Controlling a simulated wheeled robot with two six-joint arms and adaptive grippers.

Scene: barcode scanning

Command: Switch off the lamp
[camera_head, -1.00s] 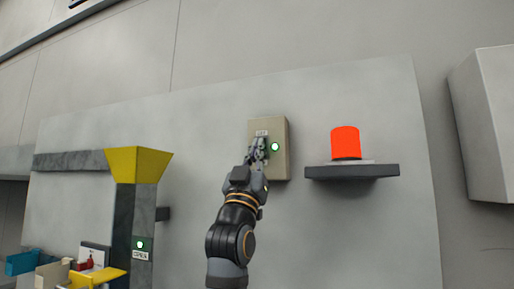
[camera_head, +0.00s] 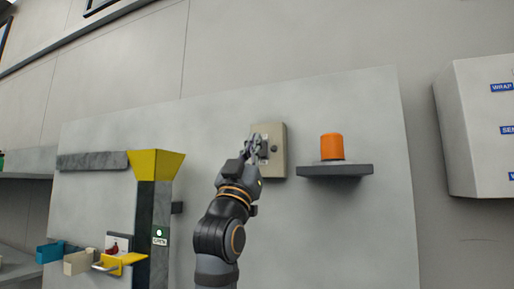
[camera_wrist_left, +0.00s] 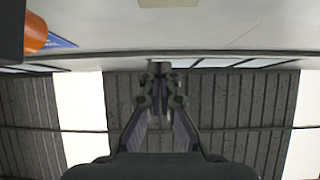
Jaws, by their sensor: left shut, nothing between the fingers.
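The lamp (camera_head: 332,147) is an orange cylinder on a dark shelf on the grey wall panel, and it looks dull and unlit. Its orange side also shows at the upper left of the left wrist view (camera_wrist_left: 36,33). A beige switch box (camera_head: 280,160) is mounted left of the lamp, and no green light shows on it. My left gripper (camera_head: 253,147) is shut and empty at the box's left front, hiding part of its face; I cannot tell whether it touches. Its closed fingertips (camera_wrist_left: 160,68) point towards the panel in the wrist view. My right gripper is out of view.
The lamp's dark shelf (camera_head: 335,170) juts out right of the box. A white labelled cabinet (camera_head: 478,130) is on the right.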

